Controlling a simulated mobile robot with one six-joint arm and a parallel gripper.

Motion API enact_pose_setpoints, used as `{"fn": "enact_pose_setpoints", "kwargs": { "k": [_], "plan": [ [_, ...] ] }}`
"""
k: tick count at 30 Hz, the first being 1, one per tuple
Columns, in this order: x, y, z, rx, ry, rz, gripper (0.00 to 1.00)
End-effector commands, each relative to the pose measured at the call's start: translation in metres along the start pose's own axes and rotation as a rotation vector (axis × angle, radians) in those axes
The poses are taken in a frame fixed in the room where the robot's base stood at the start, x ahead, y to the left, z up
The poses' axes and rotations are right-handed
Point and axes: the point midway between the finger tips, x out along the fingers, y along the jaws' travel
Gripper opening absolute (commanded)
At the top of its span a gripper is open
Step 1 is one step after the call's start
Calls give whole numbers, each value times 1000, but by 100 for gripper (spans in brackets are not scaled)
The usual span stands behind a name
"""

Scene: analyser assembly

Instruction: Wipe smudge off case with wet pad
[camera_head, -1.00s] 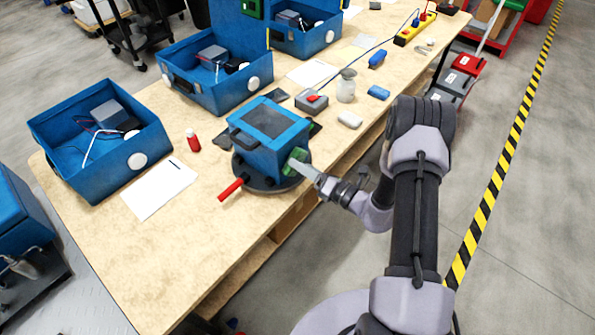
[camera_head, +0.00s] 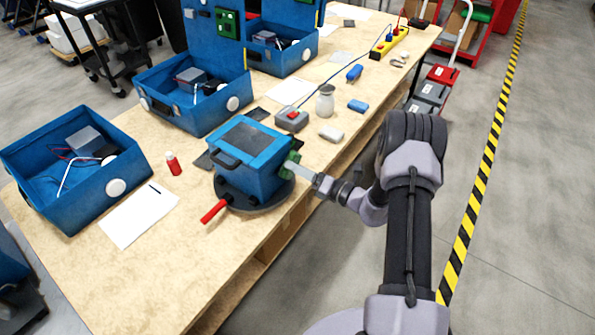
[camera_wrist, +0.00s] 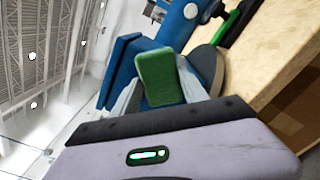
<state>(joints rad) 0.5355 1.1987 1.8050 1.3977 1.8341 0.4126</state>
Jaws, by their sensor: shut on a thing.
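A closed blue case (camera_head: 252,155) with a dark top panel and handle stands on a round dark turntable (camera_head: 262,200) with a red handle. My gripper (camera_head: 296,168) is at the right side of the case, shut on a green pad (camera_head: 291,158). In the wrist view the green pad (camera_wrist: 159,78) sits between my fingers, in front of the blue case (camera_wrist: 185,22). The pad is very close to the case side; I cannot tell whether it touches. No smudge can be made out.
Open blue cases (camera_head: 75,170) line the back of the wooden table (camera_head: 120,285). A red bottle (camera_head: 173,164), white paper (camera_head: 138,215), a grey box with red button (camera_head: 291,120), a jar (camera_head: 325,101), a white block (camera_head: 331,133) and blue blocks (camera_head: 357,105) lie around the turntable.

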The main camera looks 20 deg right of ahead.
Motion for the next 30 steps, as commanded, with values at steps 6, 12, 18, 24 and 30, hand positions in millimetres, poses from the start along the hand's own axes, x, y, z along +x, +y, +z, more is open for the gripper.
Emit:
{"fn": "enact_pose_setpoints", "kwargs": {
  "k": [6,12,18,24,30],
  "plan": [
    [-1,18,-19,2,4,1,19],
    [-1,24,-27,2,4,1,19],
    [0,39,-44,2,4,2,19],
    [0,45,-52,1,5,2,19],
    [-2,60,-69,2,4,2,19]
  ]
}}
